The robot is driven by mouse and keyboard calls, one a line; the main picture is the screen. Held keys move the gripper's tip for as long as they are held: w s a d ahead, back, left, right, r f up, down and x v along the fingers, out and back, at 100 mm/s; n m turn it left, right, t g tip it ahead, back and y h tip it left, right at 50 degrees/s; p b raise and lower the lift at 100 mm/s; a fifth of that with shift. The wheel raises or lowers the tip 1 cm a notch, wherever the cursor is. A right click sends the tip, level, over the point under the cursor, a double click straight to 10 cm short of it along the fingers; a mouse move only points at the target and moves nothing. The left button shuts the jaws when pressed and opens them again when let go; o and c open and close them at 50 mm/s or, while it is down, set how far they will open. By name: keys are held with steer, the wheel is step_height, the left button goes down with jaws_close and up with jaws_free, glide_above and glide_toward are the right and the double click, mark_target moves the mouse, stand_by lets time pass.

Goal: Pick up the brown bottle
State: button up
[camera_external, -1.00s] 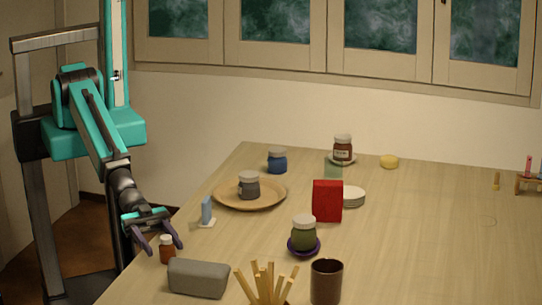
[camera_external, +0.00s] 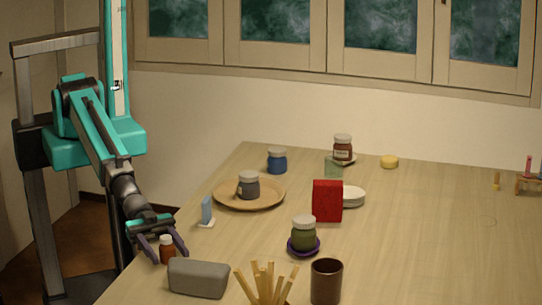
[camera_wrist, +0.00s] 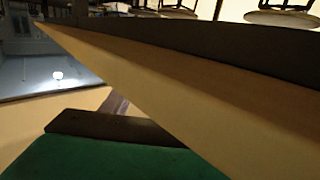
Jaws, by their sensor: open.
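The small brown bottle (camera_external: 167,253) with a pale cap stands upright near the table's left edge in the external view. My gripper (camera_external: 170,259) is open, with one finger on each side of the bottle in that picture. I cannot tell whether the fingers touch it or are fully level with it. The bottle cannot be made out in the wrist view, where a large slanted surface and a green part of my gripper fill much of the picture.
A grey case (camera_external: 198,278) lies close to the right of the bottle. A wooden plate (camera_external: 270,202) bears a grey jar (camera_external: 248,187). A cup with sticks (camera_external: 265,284) and a dark mug (camera_external: 326,282) stand in front. The table's right side is mostly clear.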

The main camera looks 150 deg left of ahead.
mark_target(161, 241)
steer(key=shift+w, duration=0.1)
stand_by(0.6)
steer(key=c, duration=1.1)
steer(key=shift+r, duration=0.1)
steer(key=shift+c, duration=0.2)
steer(key=shift+r+b, duration=0.35)
steer(key=shift+r, duration=0.7)
steer(key=shift+r+p, duration=0.45)
steer(key=shift+r, duration=3.4)
